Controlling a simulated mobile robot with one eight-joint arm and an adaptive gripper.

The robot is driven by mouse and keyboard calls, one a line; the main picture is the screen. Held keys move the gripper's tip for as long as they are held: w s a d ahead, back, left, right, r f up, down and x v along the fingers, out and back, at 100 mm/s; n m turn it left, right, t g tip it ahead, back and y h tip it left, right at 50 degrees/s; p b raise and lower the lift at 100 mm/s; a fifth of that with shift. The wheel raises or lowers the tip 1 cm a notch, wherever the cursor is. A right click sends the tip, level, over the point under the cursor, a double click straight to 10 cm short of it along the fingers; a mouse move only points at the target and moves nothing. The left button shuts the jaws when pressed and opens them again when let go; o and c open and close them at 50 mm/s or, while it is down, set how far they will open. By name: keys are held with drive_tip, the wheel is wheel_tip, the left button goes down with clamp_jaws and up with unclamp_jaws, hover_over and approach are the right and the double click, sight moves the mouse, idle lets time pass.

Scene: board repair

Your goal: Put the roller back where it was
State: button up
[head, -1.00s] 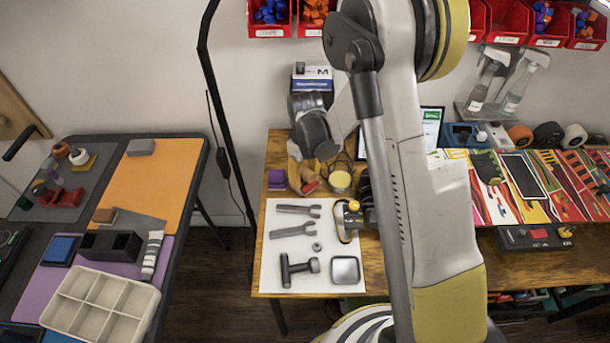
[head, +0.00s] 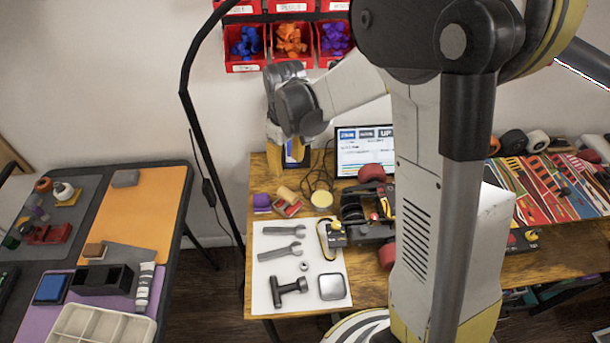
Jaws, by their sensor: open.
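I cannot clearly identify the roller. A dark T-shaped tool (head: 289,291) lies on the white mat (head: 263,240) at the front of the wooden bench and may be it, but its form could also be a mallet. My gripper (head: 287,170) hangs partly hidden behind my own wrist, over the back left of the bench, away from the T-shaped tool. Its jaws are open; the fingertips are hard to make out, and I see nothing held.
Two wrenches (head: 281,252), a nut (head: 304,267) and a square grey plate (head: 331,287) share the mat. A black assembly with red wheels (head: 367,222) stands right of it. A screen (head: 364,150) stands behind. The left table (head: 155,200) holds a sectioned tray (head: 100,328).

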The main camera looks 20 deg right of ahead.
drive_tip(key=s+r+m+t, duration=0.2)
drive_tip(key=s+r, duration=0.4)
drive_tip(key=s, duration=0.3)
drive_tip(key=s+r+m+t, duration=0.2)
drive_tip(key=s+r+t, duration=0.2)
drive_tip(key=s+r, duration=0.3)
drive_tip(key=s, duration=0.2)
drive_tip(key=shift+s+r+m, duration=0.3)
drive_tip(key=shift+s+m, duration=0.1)
drive_tip(key=shift+f+b, duration=0.75)
